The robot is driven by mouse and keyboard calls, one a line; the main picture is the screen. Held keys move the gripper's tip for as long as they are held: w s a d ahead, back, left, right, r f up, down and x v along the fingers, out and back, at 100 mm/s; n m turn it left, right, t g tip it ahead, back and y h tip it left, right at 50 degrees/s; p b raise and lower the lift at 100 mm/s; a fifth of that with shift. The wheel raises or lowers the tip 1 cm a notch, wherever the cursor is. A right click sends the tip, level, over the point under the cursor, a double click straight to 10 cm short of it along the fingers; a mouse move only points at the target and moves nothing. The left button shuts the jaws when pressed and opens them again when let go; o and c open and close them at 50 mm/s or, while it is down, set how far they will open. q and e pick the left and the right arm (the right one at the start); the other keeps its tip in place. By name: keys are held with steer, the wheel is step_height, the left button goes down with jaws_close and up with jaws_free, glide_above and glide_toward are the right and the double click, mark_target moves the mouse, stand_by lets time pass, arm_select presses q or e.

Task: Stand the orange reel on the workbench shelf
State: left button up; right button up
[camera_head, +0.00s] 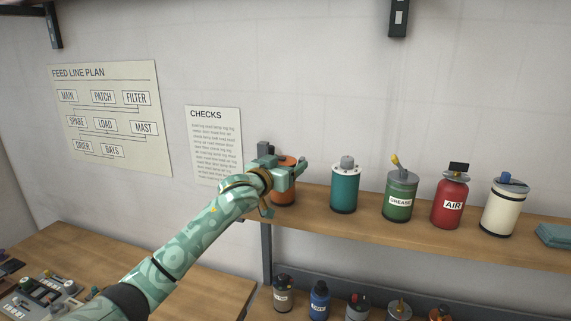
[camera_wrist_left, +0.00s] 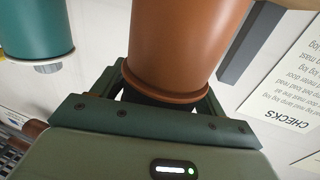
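The orange reel (camera_head: 285,192) is upright at the left end of the upper workbench shelf (camera_head: 330,220). My left gripper (camera_head: 289,172) is at its upper part and partly hides it. In the left wrist view the reel (camera_wrist_left: 180,45) fills the space between the two dark green fingers (camera_wrist_left: 165,95), which close on its sides near the rim. The reel's base looks to be at shelf level, but I cannot tell whether it touches the board. My right gripper is in neither view.
A teal canister (camera_head: 345,190) stands right of the reel, then a green grease can (camera_head: 399,198), a red air bottle (camera_head: 449,203) and a cream canister (camera_head: 502,208). Smaller bottles (camera_head: 320,300) stand below. A wooden table (camera_head: 120,255) is at left.

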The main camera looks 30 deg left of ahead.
arm_select(q)
steer(key=shift+o, duration=0.2)
steer(key=shift+r, duration=0.15)
steer(key=shift+s, duration=0.35)
steer(key=s+b, duration=0.1)
steer(key=s, duration=1)
steer(key=shift+s+b, duration=0.15)
steer(key=shift+b, duration=0.25)
steer(key=shift+d, duration=0.1)
